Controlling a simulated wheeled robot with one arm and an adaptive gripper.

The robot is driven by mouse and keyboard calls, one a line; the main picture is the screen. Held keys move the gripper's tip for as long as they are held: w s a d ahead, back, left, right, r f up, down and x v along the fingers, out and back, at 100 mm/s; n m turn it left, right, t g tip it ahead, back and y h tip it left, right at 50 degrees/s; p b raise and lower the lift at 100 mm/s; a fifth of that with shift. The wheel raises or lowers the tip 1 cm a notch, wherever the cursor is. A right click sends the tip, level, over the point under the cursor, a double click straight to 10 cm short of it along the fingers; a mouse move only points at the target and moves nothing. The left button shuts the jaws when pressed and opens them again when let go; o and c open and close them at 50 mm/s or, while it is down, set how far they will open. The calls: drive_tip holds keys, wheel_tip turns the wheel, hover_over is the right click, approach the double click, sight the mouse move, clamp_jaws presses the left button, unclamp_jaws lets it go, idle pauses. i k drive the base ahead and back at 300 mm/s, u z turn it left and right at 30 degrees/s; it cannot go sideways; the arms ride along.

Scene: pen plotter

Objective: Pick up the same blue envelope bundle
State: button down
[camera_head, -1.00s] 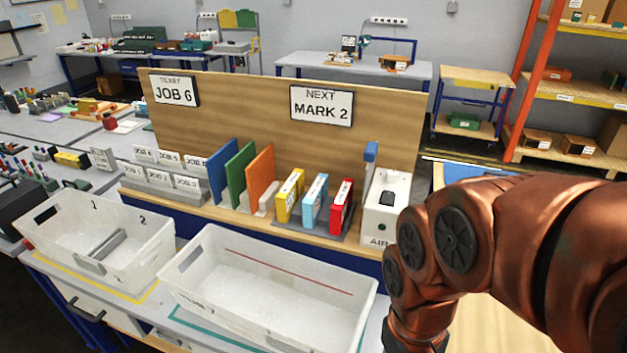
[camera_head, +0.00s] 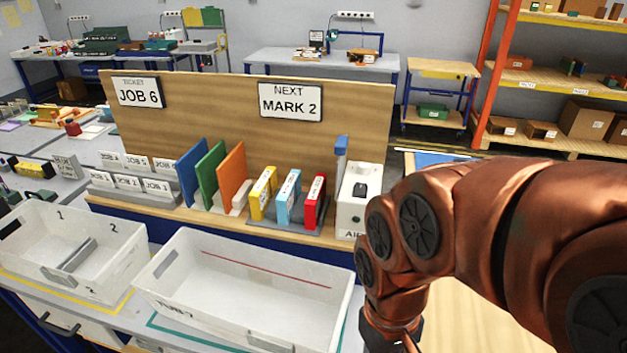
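A light blue bundle (camera_head: 288,198) with a white label stands upright between a yellow bundle (camera_head: 263,193) and a red bundle (camera_head: 315,200). All three stand in a grey holder (camera_head: 287,227) on the wooden ledge. A darker blue upright panel (camera_head: 191,180) stands further left, beside a green panel (camera_head: 212,176) and an orange panel (camera_head: 232,177). My copper-coloured arm comes in from the right and bends down at the lower right, apart from the bundles. My gripper is below the picture's edge, so its fingers and anything in them are hidden.
A white tub (camera_head: 170,310) with a red line inside stands in front of the ledge. A smaller divided bin (camera_head: 28,258) marked 1 and 2 stands to its left. A white AIR box (camera_head: 357,205) stands right of the bundles. Signs read JOB 6 and MARK 2.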

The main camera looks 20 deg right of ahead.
sight(287, 199)
drive_tip(key=k, duration=0.5)
drive_tip(key=u, duration=1.75)
drive_tip(key=i, duration=1.2)
drive_tip(key=z, duration=2.25)
